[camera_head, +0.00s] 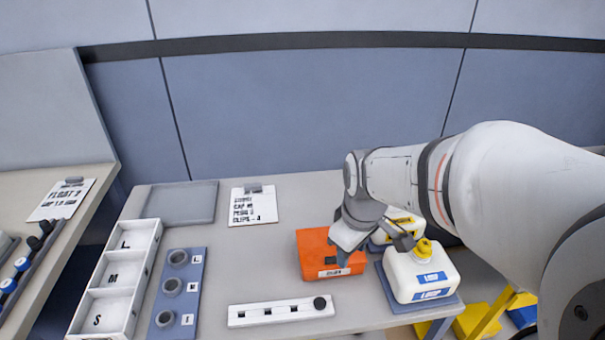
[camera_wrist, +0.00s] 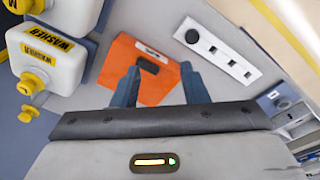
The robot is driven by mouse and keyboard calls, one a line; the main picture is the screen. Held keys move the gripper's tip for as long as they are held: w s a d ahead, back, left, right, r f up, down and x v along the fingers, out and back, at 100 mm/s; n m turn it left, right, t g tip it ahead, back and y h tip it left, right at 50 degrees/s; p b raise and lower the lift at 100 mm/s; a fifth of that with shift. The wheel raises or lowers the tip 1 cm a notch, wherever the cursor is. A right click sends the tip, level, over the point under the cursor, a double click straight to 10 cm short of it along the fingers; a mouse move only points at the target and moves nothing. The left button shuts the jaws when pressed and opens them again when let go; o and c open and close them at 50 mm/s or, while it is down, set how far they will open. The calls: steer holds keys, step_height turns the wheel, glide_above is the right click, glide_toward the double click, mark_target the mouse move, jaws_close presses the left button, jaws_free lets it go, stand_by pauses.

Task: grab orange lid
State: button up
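The orange lid (camera_head: 313,243) forms the top of an orange box with a white label on its front, right of the middle of the table in the head view. In the wrist view the orange lid (camera_wrist: 152,88) has a dark handle (camera_wrist: 147,64) on it. My gripper (camera_wrist: 160,72) is over the lid with its two blue-grey fingers apart. The handle lies near the fingertips, closer to the left finger, and I see no finger pressed on it. In the head view my gripper (camera_head: 350,250) covers the lid's right part.
White jugs with yellow caps, one jug (camera_head: 422,272) in front, stand close on the right. A white strip with square holes (camera_head: 280,312) lies in front. A blue holder with cups (camera_head: 178,290), a white tray (camera_head: 118,270) and a sign card (camera_head: 253,205) are further left.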

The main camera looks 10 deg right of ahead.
steer(key=w+f+n+p, duration=0.1)
steer(key=w+n, duration=0.1)
steer(key=n, duration=0.1)
steer(key=w+f+n+g+p, duration=0.1)
steer(key=w+n, duration=0.2)
steer(key=w+d+f+n+p, duration=0.1)
steer(key=w+n, duration=0.1)
steer(key=n, duration=0.1)
steer(key=shift+w+n+p, duration=0.25)
steer(key=shift+n+p, duration=0.05)
steer(key=shift+p, duration=0.05)
steer(key=shift+w+f+n+g, duration=0.2)
steer(key=shift+n+g, duration=0.1)
steer(key=shift+n, duration=0.1)
step_height(320, 180, down, 2)
steer(key=shift+w+f, duration=0.1)
steer(key=shift+f, duration=0.15)
steer(key=shift+a+f+p, duration=0.15)
steer(key=shift+f+p, duration=0.3)
steer(key=shift+f, duration=0.95)
steer(key=shift+a+f+p, duration=0.1)
steer(key=shift+f+p, duration=0.3)
steer(key=shift+f, duration=0.95)
jaws_close()
